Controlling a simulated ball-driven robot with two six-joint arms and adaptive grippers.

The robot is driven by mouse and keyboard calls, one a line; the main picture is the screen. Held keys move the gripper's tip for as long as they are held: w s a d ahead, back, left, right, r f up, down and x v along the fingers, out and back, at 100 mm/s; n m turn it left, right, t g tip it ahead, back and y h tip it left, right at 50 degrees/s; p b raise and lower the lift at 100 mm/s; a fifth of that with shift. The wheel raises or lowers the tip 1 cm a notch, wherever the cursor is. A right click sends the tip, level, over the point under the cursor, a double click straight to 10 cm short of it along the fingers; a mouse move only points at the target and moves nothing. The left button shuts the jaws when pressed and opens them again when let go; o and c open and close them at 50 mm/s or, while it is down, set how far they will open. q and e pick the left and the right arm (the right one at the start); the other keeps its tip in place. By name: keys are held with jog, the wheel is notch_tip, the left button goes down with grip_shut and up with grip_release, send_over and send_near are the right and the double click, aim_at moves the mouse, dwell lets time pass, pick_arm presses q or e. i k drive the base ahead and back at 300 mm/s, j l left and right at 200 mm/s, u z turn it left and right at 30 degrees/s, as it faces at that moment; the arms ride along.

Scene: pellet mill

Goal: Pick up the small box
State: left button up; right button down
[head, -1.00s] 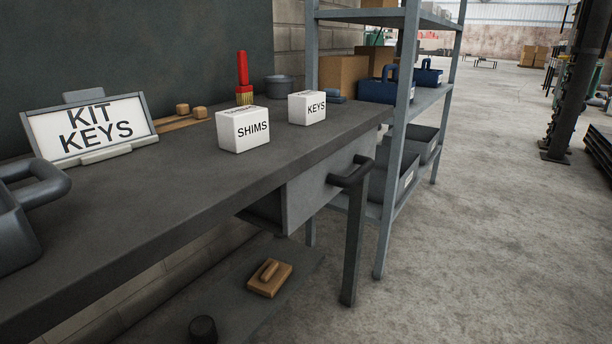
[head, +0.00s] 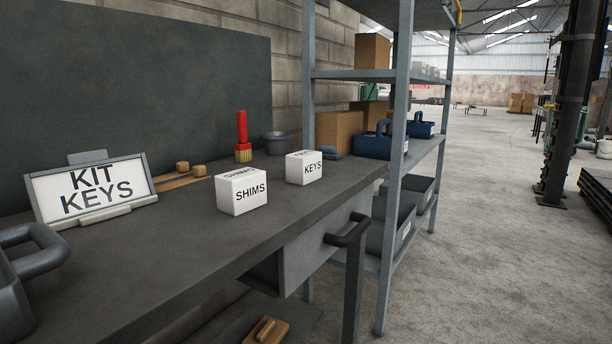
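Two small white boxes stand on the dark workbench (head: 130,262). The box marked SHIMS (head: 241,192) is nearer. The box marked KEYS (head: 304,168) is a little farther back and to the right, apart from it. A framed sign (head: 92,190) reading KIT KEYS stands on the bench at the left. Neither of my grippers is in view.
A grey handled container (head: 22,272) is at the left edge.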

aim_at(303, 167)
jog(key=j+u, duration=0.15)
jog(key=u, duration=1.7)
jog(key=l+z, duration=0.1)
jog(key=z, duration=1.85)
jog(key=i+l, duration=0.55)
jog(key=i+u, duration=0.05)
